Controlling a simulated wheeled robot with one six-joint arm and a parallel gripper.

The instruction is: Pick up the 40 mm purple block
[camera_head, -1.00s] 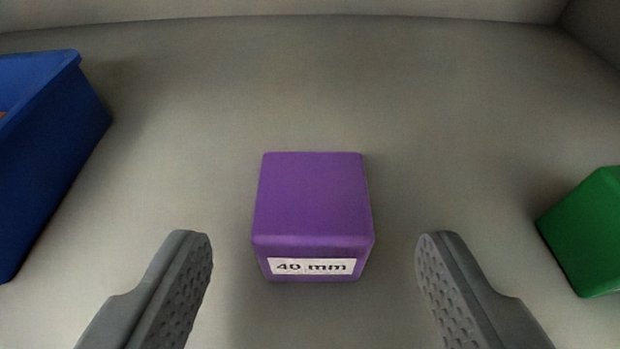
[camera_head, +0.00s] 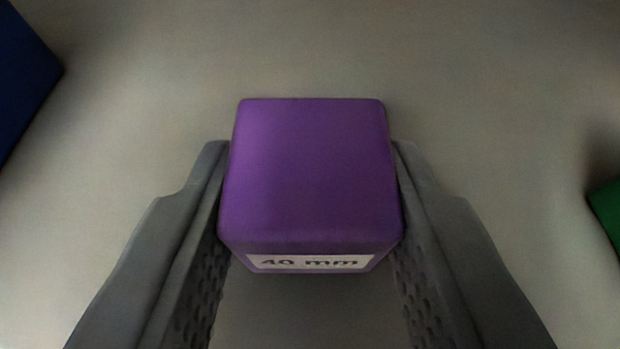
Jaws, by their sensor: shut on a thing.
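The purple block (camera_head: 310,175) is in the middle of the view, with a white label reading "40 mm" on its near face. My gripper (camera_head: 310,190) is shut on it, with one grey finger against its left side and the other against its right side. The block sits upright between the fingers. Whether its underside touches the grey surface (camera_head: 480,80) cannot be told from this view.
Part of a blue bin (camera_head: 22,75) shows at the upper left edge. A corner of a green block (camera_head: 608,210) shows at the right edge. The surface behind the purple block is clear.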

